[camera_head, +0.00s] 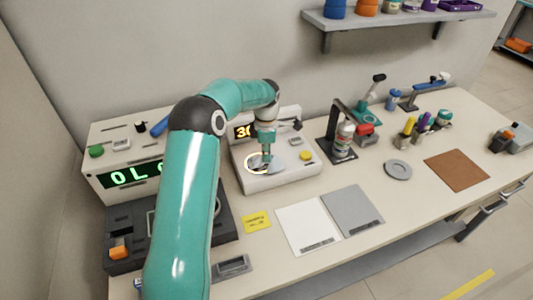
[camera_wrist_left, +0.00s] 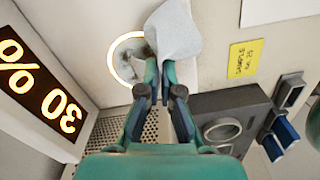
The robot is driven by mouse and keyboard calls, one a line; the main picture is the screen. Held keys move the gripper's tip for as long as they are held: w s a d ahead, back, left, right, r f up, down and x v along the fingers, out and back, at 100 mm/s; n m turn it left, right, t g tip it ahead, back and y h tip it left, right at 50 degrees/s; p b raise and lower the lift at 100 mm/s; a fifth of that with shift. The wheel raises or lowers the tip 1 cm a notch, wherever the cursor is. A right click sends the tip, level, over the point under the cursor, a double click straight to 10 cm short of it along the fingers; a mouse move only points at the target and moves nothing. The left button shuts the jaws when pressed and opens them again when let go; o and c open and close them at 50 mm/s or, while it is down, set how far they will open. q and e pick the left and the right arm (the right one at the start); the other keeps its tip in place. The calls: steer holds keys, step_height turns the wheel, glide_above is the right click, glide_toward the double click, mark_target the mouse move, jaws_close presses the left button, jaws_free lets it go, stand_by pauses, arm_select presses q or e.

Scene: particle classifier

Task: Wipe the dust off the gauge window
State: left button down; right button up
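The gauge window is a round pane in a glowing ring (camera_wrist_left: 112,62) in the left wrist view, with dark grey smudges inside it. It also shows in the head view as a bright ring (camera_head: 249,168) on the white machine (camera_head: 275,182). My left gripper (camera_wrist_left: 158,84) is pointed down beside the ring; it also shows in the head view (camera_head: 265,160). Its fingers are shut on a pale grey cloth (camera_wrist_left: 174,32), which overlaps the ring's right side. I cannot tell whether the cloth presses on the pane. My right gripper is in neither view.
A "30 %" display (camera_wrist_left: 38,85) stands behind the window. A yellow label (camera_head: 256,221), a white sheet (camera_head: 306,225) and a grey sheet (camera_head: 352,210) lie in front. A dark stand with a bottle (camera_head: 344,140) is to the right. A brown mat (camera_head: 456,170) lies farther right.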

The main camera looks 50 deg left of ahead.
arm_select(q)
steer(key=shift+f+b, duration=0.3)
steer(key=shift+f, duration=0.55)
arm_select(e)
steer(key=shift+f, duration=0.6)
arm_select(q)
steer(key=shift+c, duration=1.6)
jaws_free()
steer(key=shift+f, duration=0.1)
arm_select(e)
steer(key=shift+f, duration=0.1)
